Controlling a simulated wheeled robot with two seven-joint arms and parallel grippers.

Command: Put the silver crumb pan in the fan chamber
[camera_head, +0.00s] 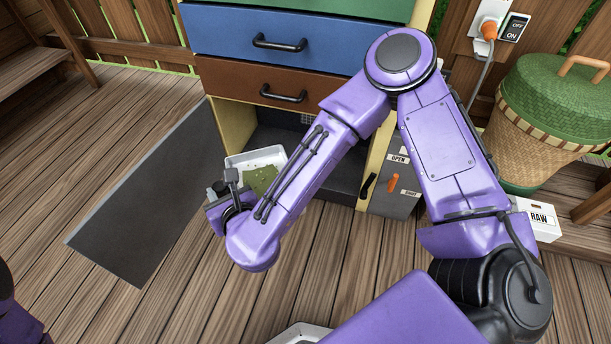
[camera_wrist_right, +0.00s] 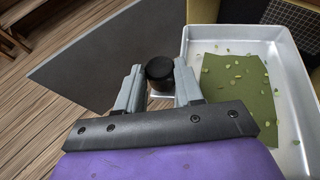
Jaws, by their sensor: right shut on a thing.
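The silver crumb pan (camera_head: 236,161) is at the left side of the open fan chamber (camera_head: 330,174), the dark bay at the cabinet's bottom. A green sheet and pale green flakes lie in it. In the right wrist view the pan (camera_wrist_right: 201,70) has its far end near a dark mesh wall. How far it is inside is unclear. My right gripper (camera_head: 228,188) is shut on the pan's black knob handle (camera_wrist_right: 159,70), at the pan's near left. My right forearm hides part of the pan and the chamber. My left gripper is out of view; only a purple arm part shows at bottom left.
Blue (camera_head: 225,30) and brown (camera_head: 235,85) drawers are above. A switch panel marked OPEN and SHUT (camera_head: 398,185) is at right. A pale-rimmed tray (camera_head: 298,335) shows at the bottom edge.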

